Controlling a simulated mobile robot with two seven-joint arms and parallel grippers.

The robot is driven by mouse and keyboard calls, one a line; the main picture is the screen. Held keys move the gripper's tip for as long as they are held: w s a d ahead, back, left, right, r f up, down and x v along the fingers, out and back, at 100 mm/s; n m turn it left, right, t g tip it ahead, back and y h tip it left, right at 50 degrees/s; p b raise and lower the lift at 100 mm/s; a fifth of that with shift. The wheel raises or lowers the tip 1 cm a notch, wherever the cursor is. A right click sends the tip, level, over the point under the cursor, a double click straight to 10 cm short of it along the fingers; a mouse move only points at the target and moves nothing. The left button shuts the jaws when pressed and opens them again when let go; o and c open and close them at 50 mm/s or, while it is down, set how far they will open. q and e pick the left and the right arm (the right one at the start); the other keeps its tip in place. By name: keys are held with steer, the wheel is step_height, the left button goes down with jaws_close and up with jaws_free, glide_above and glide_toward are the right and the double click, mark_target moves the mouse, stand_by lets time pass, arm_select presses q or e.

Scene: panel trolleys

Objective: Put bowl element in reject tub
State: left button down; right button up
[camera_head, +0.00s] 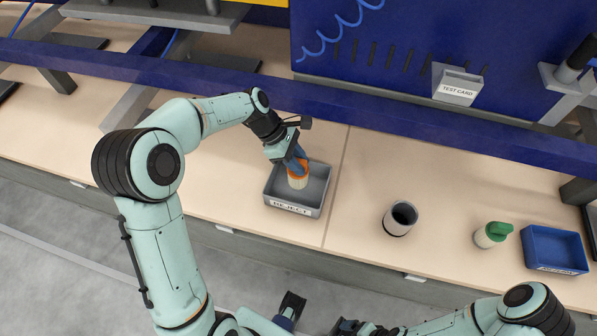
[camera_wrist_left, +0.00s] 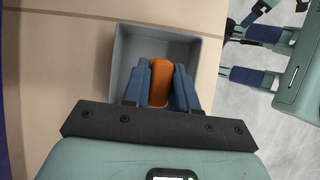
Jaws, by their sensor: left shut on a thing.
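The bowl element (camera_head: 298,182), with an orange top and a pale ribbed lower part, is held upright in my left gripper (camera_head: 297,164). The gripper's blue fingers are shut on its orange part. In the left wrist view the orange top (camera_wrist_left: 160,82) shows between the two blue finger pairs (camera_wrist_left: 160,85). The grey reject tub (camera_head: 294,208), labelled REJECT, is under and around the element. Its walls (camera_wrist_left: 119,60) also show in the wrist view. I cannot tell whether the element touches the tub floor. My right gripper (camera_head: 290,306) is low in the head view, away from the bench, its jaw state unclear.
A blue rail (camera_head: 400,130) crosses behind. A test card holder (camera_head: 457,87) hangs on the blue panel. Bench left of the tub is clear.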

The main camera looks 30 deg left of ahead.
arm_select(q)
steer(key=shift+f+b, duration=0.3)
steer(key=shift+f, duration=2.1)
steer(key=c, duration=0.9)
jaws_free()
steer(key=shift+f, duration=0.15)
steer(key=shift+a+r, duration=0.2)
steer(key=shift+r, duration=0.3)
steer(key=p+v, duration=0.1)
steer(key=v, duration=1)
steer(key=shift+r, duration=0.1)
steer(key=shift+p, duration=0.3)
